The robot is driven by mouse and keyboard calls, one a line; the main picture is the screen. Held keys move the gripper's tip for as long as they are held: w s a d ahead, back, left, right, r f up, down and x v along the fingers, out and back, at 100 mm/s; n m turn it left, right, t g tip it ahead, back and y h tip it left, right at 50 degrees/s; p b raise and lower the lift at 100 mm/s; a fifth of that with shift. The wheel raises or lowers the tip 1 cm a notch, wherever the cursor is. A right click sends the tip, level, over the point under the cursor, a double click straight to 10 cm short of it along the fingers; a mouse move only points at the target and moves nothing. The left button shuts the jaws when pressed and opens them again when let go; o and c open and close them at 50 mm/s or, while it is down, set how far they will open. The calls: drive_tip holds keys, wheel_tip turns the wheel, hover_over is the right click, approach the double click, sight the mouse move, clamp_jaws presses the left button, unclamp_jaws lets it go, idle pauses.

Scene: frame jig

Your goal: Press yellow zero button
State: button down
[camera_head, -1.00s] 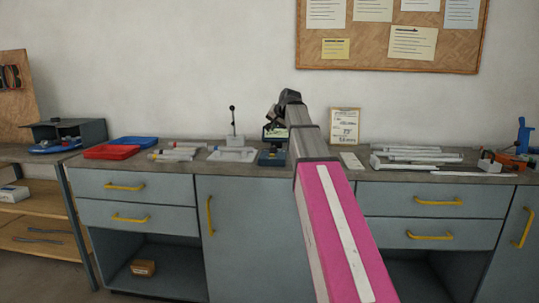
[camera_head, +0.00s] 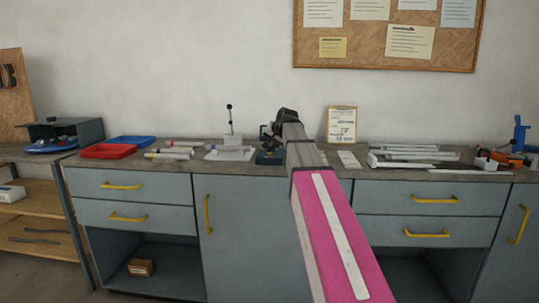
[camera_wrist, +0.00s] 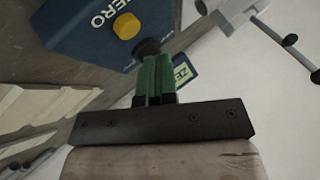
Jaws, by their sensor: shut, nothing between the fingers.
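The yellow zero button (camera_wrist: 126,26) is a round knob on a dark blue device (camera_wrist: 85,40) with the white word "ZERO" beside it, at the top of the wrist view. A black round part (camera_wrist: 147,46) sits close to the button. My gripper (camera_wrist: 154,62) has green fingers pressed together with nothing between them. Its tips appear just below the black part, apart from the yellow button in the picture; I cannot tell the depth gap. In the head view, the device (camera_head: 268,157) stands on the counter, largely hidden behind my arm end.
A white fixture with a black-knobbed lever (camera_head: 231,150) stands left of the device. A clipboard sign (camera_head: 341,124) leans against the wall to the right. Several pale tubes (camera_head: 172,151), a red tray (camera_head: 109,151) and a blue tray (camera_head: 131,142) lie farther left on the counter.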

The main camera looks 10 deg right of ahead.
drive_tip(key=shift+f, duration=0.6)
drive_tip(key=shift+f, duration=0.15)
idle(1.6)
drive_tip(key=shift+f, duration=0.3)
drive_tip(key=shift+f, duration=0.4)
idle(0.8)
idle(0.3)
drive_tip(key=shift+r, duration=0.85)
drive_tip(key=shift+r, duration=2.5)
